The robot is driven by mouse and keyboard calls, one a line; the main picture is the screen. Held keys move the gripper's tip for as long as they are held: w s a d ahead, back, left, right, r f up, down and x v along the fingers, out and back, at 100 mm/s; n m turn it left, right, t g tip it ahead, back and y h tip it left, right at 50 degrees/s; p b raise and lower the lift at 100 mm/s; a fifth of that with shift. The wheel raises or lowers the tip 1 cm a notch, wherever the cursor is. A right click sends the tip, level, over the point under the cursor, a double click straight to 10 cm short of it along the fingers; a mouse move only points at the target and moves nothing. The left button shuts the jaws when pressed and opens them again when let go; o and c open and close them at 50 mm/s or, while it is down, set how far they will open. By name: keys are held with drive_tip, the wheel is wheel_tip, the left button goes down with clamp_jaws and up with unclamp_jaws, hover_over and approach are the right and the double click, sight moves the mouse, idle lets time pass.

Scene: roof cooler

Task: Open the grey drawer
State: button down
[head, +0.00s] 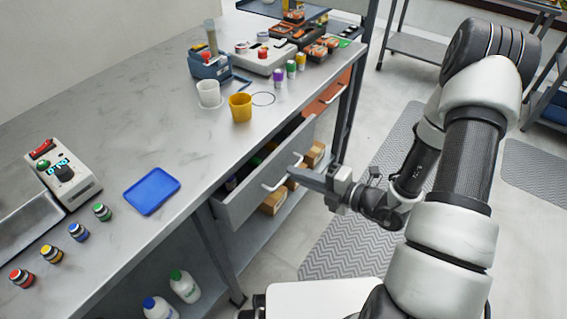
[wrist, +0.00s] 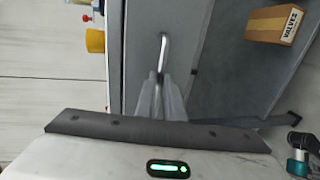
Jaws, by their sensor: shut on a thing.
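The grey drawer (head: 240,205) under the worktop is partly open, with a dark gap showing behind its front panel. Its pale bar handle (head: 272,187) stands out from the front, and the middle of the bar is hidden by my gripper (head: 294,173). My gripper reaches in from the right and is shut on the handle. In the wrist view, the fingers (wrist: 160,92) are close together around the handle (wrist: 164,50), which runs up the drawer front (wrist: 140,45).
An orange drawer (head: 333,91) sits farther along the bench. Cardboard boxes (head: 272,202) lie on the shelf below. A yellow cup (head: 240,108), a white cup (head: 209,94) and a blue tray (head: 152,191) stand on the worktop (head: 120,130). Floor beside the mat (head: 345,235) is clear.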

drive_tip(key=f+p+v, duration=0.1)
drive_tip(key=f+v, duration=0.1)
drive_tip(key=v, duration=0.7)
drive_tip(key=f+p+v, duration=0.2)
drive_tip(key=v, duration=0.8)
drive_tip(key=shift+s+d, duration=0.25)
drive_tip(key=shift+d, duration=0.15)
drive_tip(key=c, duration=1.9)
unclamp_jaws()
drive_tip(key=shift+o, duration=0.2)
drive_tip(key=p+v, duration=0.2)
drive_tip(key=v, duration=1.5)
drive_tip(key=shift+d, duration=0.25)
drive_tip(key=shift+s, duration=0.15)
